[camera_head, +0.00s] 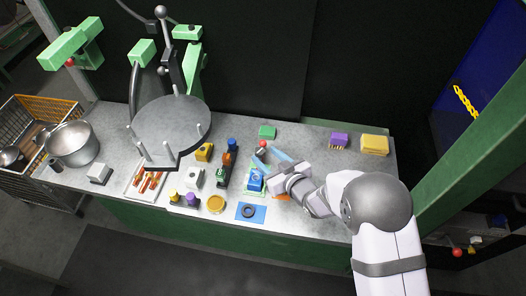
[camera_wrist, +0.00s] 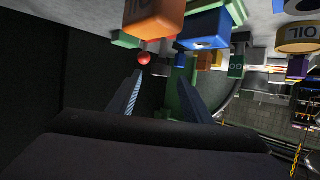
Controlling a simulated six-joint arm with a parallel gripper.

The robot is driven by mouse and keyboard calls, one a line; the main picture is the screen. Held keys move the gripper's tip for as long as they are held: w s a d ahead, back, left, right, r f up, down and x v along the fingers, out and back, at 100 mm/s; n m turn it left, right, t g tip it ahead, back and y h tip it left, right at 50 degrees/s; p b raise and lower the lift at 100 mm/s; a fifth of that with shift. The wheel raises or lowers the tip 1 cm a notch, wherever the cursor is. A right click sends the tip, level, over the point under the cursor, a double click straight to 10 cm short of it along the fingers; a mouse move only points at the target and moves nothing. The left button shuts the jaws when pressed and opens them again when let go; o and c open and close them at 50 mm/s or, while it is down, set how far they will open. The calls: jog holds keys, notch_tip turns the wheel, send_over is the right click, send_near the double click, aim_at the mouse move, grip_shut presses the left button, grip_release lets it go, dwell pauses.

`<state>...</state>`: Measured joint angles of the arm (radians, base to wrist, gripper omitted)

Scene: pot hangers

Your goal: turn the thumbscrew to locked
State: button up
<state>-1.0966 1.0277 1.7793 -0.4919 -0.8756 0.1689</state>
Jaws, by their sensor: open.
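In the wrist view my gripper (camera_wrist: 160,78) is open, with nothing visible between the fingers. A small red ball-shaped knob (camera_head: 263,144) is close to the fingertips. It also shows in the wrist view (camera_wrist: 144,58), just beyond the left finger, on a short stem. I cannot tell whether this knob belongs to the thumbscrew. No thumbscrew can be clearly picked out, and its lock state cannot be read.
A blue block (camera_head: 256,180) stands below my fingers, and a green block (camera_head: 267,132) lies behind the knob. An orange block (camera_wrist: 153,18) is close above the fingers in the wrist view. A round grey plate stand (camera_head: 170,127) and a pot (camera_head: 72,143) are at left.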

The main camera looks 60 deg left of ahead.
aim_at(260, 153)
jog(key=shift+p+x, duration=0.35)
jog(key=shift+x, duration=1.15)
jog(key=shift+c, duration=0.6)
jog(key=c, duration=0.9)
